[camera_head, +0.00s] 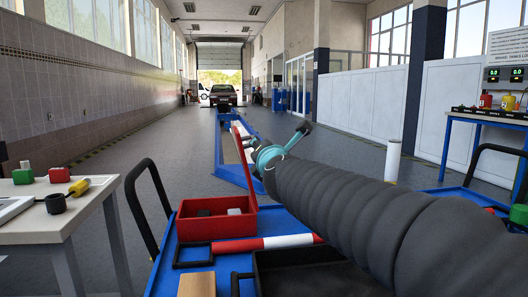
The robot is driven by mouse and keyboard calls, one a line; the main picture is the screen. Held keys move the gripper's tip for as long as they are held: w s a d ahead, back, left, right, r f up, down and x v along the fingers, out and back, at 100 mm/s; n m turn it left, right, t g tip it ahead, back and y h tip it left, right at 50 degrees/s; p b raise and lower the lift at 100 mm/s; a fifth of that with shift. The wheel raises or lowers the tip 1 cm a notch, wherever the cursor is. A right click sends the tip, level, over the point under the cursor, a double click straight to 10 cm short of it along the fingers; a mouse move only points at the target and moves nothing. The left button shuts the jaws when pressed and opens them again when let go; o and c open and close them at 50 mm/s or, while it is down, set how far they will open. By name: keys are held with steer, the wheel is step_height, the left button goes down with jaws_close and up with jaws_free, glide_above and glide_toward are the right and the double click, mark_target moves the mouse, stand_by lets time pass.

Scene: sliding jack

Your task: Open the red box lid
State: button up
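The red box (216,218) sits on the blue cart in front of me. Its lid (243,168) stands raised along the box's right side, and the inside is exposed. Small grey items lie in the box. My arm, in a black ribbed sleeve, reaches in from the right. Its teal wrist end (266,158) is just right of the raised lid's upper part. The fingers of my gripper cannot be made out, and I cannot tell whether they touch the lid.
A red-and-white bar (265,243) and a black tray (305,275) lie on the blue cart (165,275) near the box. A black handle (140,200) rises at the cart's left. Tables flank both sides.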

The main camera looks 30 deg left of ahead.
steer(key=shift+v, duration=0.95)
steer(key=s+d+f+n+g+h+p, duration=0.2)
steer(key=d+f+n+p, duration=0.1)
steer(key=d+n, duration=0.9)
steer(key=s+d+f+n+g+h+p, duration=0.1)
steer(key=s+d+f+n+h+p, duration=0.15)
steer(key=d+n, duration=1)
steer(key=s+d+f+n+g+h+p, duration=0.1)
steer(key=s+d+f+n, duration=0.3)
steer(key=d, duration=0.5)
steer(key=s+d+f+n+g+h+p, duration=0.1)
steer(key=s+d+f+n+g+h, duration=0.1)
steer(key=s+d+f, duration=0.4)
steer(key=s+d+f+n+g+h+p, duration=0.1)
steer(key=s+d+f+n+h, duration=0.3)
steer(key=s+d, duration=0.4)
steer(key=d+n, duration=0.1)
steer(key=d, duration=0.3)
steer(key=shift+s+d+f+n+g, duration=0.2)
steer(key=shift+d+f+n+g, duration=0.05)
steer(key=shift+f+n+g, duration=0.15)
steer(key=shift+a+h, duration=0.1)
steer(key=shift+h, duration=0.15)
